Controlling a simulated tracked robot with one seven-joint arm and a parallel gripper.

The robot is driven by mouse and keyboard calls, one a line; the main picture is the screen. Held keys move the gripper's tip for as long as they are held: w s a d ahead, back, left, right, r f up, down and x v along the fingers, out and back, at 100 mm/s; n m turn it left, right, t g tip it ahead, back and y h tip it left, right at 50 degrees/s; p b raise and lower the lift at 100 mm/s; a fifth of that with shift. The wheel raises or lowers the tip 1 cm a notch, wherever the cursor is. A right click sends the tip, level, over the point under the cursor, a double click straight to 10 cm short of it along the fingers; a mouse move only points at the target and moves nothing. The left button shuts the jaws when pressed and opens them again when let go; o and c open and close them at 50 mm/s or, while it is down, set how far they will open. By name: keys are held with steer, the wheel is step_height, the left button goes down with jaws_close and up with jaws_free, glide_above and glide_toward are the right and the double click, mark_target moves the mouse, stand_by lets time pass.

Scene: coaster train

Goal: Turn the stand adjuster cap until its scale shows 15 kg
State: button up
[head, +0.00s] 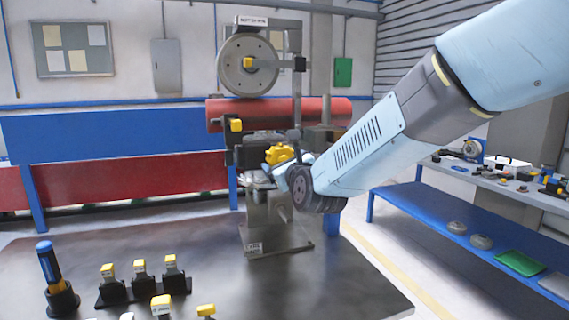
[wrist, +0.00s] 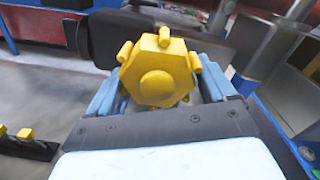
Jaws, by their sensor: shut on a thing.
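My gripper (head: 276,167) is shut on the cap. In the wrist view its light blue fingers (wrist: 158,95) are on the left and right sides of the cap. The metal stand (head: 271,232) stands upright on the dark bench. The scale is not visible in either view, so its reading cannot be told.
A large grey wheel (head: 232,75) with a yellow hub is above the stand. A red cylinder (head: 335,110) lies behind. Black holders with yellow-topped pieces (head: 141,287) and a blue-handled tool (head: 47,262) are at the front left. The bench's right part is clear.

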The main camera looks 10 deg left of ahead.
steer(key=shift+w+r, duration=0.1)
steer(key=shift+r, duration=0.1)
steer(key=shift+w+n, duration=0.1)
steer(key=shift+n, duration=0.2)
